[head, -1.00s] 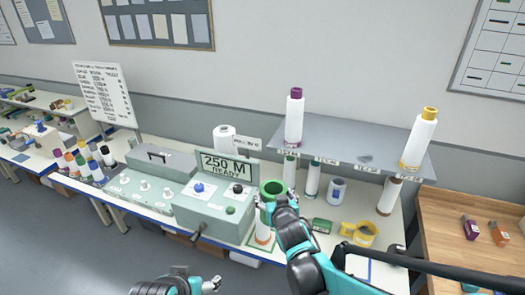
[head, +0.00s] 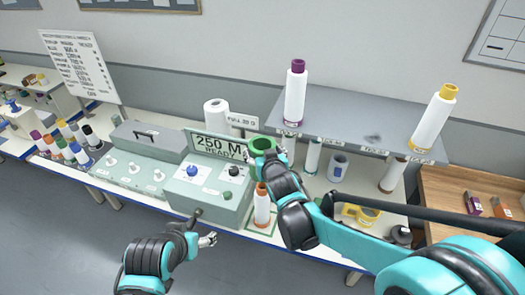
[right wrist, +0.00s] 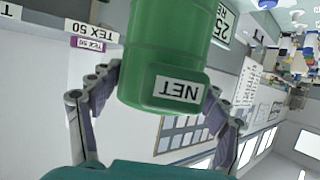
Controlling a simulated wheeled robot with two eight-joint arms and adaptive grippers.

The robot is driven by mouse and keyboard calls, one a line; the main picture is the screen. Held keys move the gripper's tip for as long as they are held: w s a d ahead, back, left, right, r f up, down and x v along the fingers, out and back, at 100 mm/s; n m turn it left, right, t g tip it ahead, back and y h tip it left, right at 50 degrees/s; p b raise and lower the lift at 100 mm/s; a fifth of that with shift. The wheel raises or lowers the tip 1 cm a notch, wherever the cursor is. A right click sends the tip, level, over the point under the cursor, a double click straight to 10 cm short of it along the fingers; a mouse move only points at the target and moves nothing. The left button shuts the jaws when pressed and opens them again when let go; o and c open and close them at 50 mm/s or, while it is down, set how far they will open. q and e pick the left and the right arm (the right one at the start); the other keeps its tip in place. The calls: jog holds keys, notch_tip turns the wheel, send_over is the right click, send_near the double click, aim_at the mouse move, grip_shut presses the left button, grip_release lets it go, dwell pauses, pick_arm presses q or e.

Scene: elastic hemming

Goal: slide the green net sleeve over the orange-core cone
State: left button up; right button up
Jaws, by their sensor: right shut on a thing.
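The green net sleeve (head: 262,144) is a short hollow cylinder, held upright-looking in my right gripper (head: 268,156). In the right wrist view the sleeve (right wrist: 168,45) shows its NET label, with a finger on either side. In the head view the sleeve is above and apart from the cone, whose tip is uncovered. My left gripper (head: 208,240) is low at the table's front edge, away from both; its fingers are too small to read.
A control box (head: 210,190) with a "250 M READY" display stands left of the cone. A grey shelf (head: 345,115) behind carries a purple-topped cone (head: 295,95) and a yellow-topped cone (head: 434,118). A yellow tape dispenser (head: 360,214) lies to the right.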

jog(key=shift+f, duration=0.35)
jog(key=b, duration=0.5)
send_over(263, 188)
jog(key=shift+f, duration=2.55)
jog(key=shift+f, duration=2.2)
jog(key=shift+f, duration=0.9)
jog(key=shift+f, duration=1)
jog(key=shift+f, duration=1)
